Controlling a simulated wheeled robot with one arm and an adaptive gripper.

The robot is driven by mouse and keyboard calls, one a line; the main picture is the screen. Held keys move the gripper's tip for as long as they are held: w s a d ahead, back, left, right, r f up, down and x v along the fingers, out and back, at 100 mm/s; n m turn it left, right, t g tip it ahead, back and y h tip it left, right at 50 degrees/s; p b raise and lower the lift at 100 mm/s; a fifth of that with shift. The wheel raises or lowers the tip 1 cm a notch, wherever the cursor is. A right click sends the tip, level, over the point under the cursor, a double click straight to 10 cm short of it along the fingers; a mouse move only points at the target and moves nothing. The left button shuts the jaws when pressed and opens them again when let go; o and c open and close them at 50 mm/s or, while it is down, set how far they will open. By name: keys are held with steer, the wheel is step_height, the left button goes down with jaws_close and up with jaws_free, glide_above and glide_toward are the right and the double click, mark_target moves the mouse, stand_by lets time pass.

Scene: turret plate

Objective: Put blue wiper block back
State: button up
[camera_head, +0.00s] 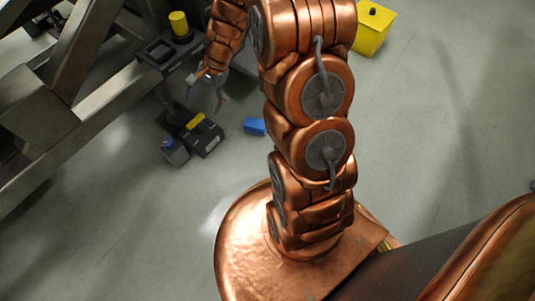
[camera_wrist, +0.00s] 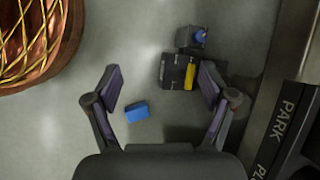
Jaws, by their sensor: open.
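The blue wiper block (camera_head: 254,126) lies on the grey floor, beside and apart from a dark box with a yellow strip (camera_head: 203,133). In the wrist view the blue block (camera_wrist: 137,112) lies between my finger lines, nearer the left finger, and well below them. My gripper (camera_head: 207,91) is open and empty, up beside the metal frame. In the wrist view its two fingers (camera_wrist: 160,85) are spread wide, with the dark box (camera_wrist: 174,72) partly behind the right one.
A small grey container with a blue top (camera_head: 174,151) stands by the dark box. A plate with a yellow cylinder (camera_head: 180,24) is on the metal frame (camera_head: 85,110) at left. A yellow box (camera_head: 371,30) stands at the back. Floor right of my arm is clear.

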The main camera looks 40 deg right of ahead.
steer(key=s+a+r+n+g+h, duration=0.2)
steer(key=s+r+n, duration=0.35)
steer(key=s, duration=0.55)
steer(key=s+a+r+n+g+h, duration=0.1)
steer(key=s+a+r+n, duration=0.25)
steer(key=s+r, duration=0.55)
steer(key=s+d+n+g+h, duration=0.1)
steer(key=s+d+n, duration=0.3)
steer(key=s, duration=0.7)
steer(key=shift+s+h, duration=0.35)
steer(key=shift+h, duration=0.55)
steer(key=shift+r, duration=0.2)
